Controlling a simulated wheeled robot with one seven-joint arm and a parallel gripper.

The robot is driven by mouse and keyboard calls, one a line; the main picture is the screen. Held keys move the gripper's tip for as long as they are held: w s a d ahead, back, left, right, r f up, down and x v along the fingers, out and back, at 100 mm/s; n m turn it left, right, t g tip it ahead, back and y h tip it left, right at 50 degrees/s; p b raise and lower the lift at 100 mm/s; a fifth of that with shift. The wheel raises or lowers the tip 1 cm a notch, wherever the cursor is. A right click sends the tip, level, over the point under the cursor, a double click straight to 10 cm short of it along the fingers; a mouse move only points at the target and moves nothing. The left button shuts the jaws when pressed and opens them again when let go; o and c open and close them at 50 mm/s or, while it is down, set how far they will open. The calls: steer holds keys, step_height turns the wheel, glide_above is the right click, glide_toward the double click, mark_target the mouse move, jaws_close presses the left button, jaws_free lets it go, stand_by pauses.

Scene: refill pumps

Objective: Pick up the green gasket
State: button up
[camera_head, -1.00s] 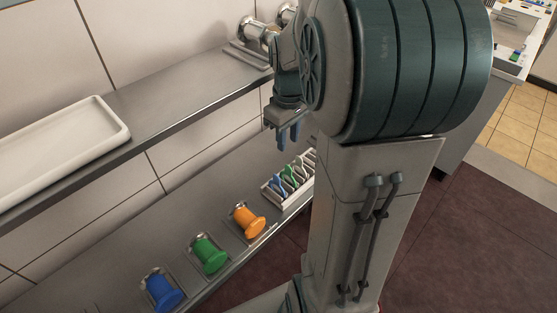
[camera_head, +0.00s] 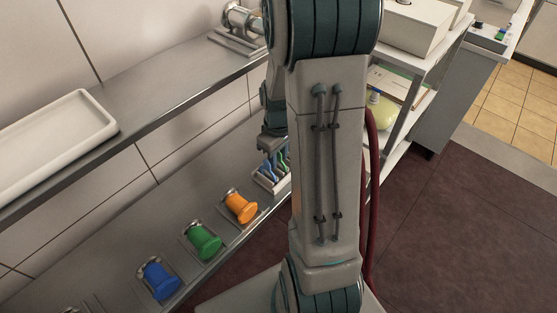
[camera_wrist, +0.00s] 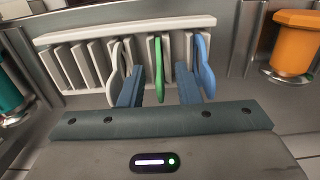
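The green gasket (camera_wrist: 157,68) stands upright in a white slotted rack (camera_wrist: 72,62). In the wrist view my gripper (camera_wrist: 161,88) is open, with one finger on each side of the green gasket and a visible gap on both sides. A blue gasket (camera_wrist: 206,66) stands just right of the right finger, and a white gasket (camera_wrist: 115,66) stands just left of the left finger.
An orange pump (camera_head: 240,207), a green pump (camera_head: 203,241) and a blue pump (camera_head: 158,279) line the lower shelf. The orange pump also shows at right in the wrist view (camera_wrist: 294,45). A teal object (camera_wrist: 10,95) is at left. A white tray (camera_head: 60,150) sits on the upper shelf.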

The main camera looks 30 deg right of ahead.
steer(key=shift+f, duration=0.55)
jaws_close()
steer(key=shift+r, duration=0.15)
